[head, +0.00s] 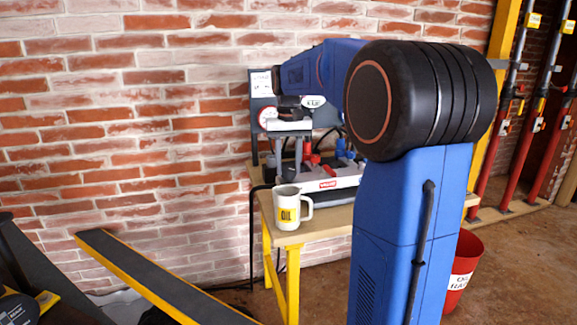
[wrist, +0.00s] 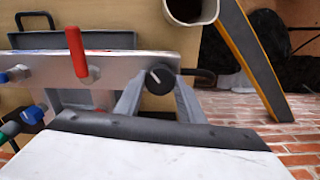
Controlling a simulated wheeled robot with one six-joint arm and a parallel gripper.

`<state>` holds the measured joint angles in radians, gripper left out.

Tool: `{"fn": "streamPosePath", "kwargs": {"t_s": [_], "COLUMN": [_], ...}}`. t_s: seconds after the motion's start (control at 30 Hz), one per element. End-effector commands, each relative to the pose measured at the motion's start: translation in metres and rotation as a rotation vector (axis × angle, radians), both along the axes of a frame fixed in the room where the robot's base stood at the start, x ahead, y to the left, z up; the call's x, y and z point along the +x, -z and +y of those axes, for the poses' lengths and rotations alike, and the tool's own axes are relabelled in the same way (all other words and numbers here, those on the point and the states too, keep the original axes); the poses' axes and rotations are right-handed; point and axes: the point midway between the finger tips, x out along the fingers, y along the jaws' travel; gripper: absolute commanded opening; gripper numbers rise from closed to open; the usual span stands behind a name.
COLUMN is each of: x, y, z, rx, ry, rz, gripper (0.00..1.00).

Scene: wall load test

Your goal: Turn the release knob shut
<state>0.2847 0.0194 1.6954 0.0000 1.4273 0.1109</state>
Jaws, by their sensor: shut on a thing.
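The release knob (wrist: 160,79) is a small round black knob with a white pointer mark, on the end of the pump's grey metal block (wrist: 125,67). My gripper (wrist: 161,84) is shut on it, one grey finger on each side, in the wrist view. The pointer mark slants across the knob's face. In the head view my gripper (head: 288,168) reaches down to the left end of the pump on the bench, and the knob itself is hidden there.
A red lever (wrist: 77,50) stands beside the knob, with blue and green fittings further left. A white oil mug (head: 287,208) stands at the left of the wooden bench (head: 318,222). A black-topped yellow ramp (head: 150,275) lies left. A red bucket (head: 458,280) is on the right.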

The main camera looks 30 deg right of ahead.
Motion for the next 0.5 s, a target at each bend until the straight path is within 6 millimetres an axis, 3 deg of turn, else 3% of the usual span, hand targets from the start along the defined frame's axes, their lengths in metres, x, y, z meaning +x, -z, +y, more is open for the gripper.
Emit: {"fn": "streamPosePath", "kwargs": {"t_s": [0.5], "x": [0.0003], "y": [-0.0006], "z": [-0.0002], "rx": [-0.001], "ry": [0.458], "rz": [-0.002], "gripper": [0.13]}}
